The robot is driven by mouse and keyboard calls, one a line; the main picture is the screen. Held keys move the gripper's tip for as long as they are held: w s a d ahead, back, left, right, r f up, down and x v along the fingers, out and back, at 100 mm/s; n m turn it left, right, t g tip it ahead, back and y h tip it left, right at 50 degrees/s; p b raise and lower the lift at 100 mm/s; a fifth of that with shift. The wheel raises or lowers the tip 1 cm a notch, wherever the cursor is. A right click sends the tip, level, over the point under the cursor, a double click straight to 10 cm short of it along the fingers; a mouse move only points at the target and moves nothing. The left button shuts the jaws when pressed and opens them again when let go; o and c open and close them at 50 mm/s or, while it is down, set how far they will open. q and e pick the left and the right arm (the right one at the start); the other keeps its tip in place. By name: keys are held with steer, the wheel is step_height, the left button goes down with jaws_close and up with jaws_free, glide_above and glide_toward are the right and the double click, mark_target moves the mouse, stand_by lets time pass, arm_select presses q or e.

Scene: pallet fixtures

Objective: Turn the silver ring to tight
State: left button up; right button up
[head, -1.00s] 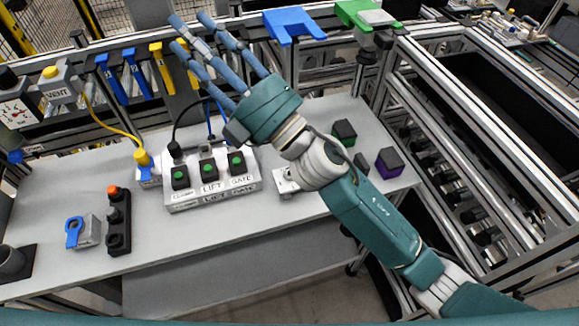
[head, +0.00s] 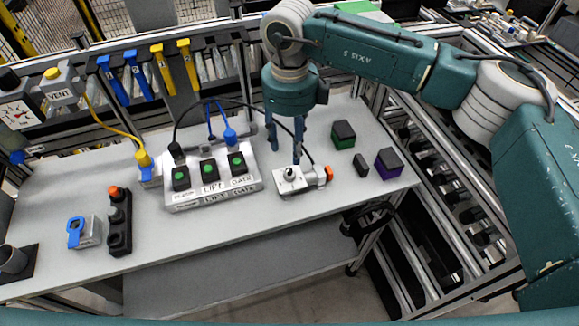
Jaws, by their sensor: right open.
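A small white and silver fixture (head: 290,181) sits on the grey table near its front edge. A silver ring-like collar (head: 311,178) shows on its right side, next to an orange end cap (head: 328,174). It is too small to read any tight marking. My right gripper (head: 285,152) points straight down just above and behind the fixture. Its blue fingers are apart and nothing is between them. I cannot tell whether a fingertip touches the fixture. My left gripper is not in view.
A button box (head: 213,197) stands left of the fixture, with cables behind it.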

mark_target(290, 169)
step_height(290, 169, down, 8)
steer(key=p, duration=0.3)
steer(key=shift+f, duration=0.25)
steer(key=shift+a+f, duration=0.1)
steer(key=shift+f, duration=0.5)
jaws_close()
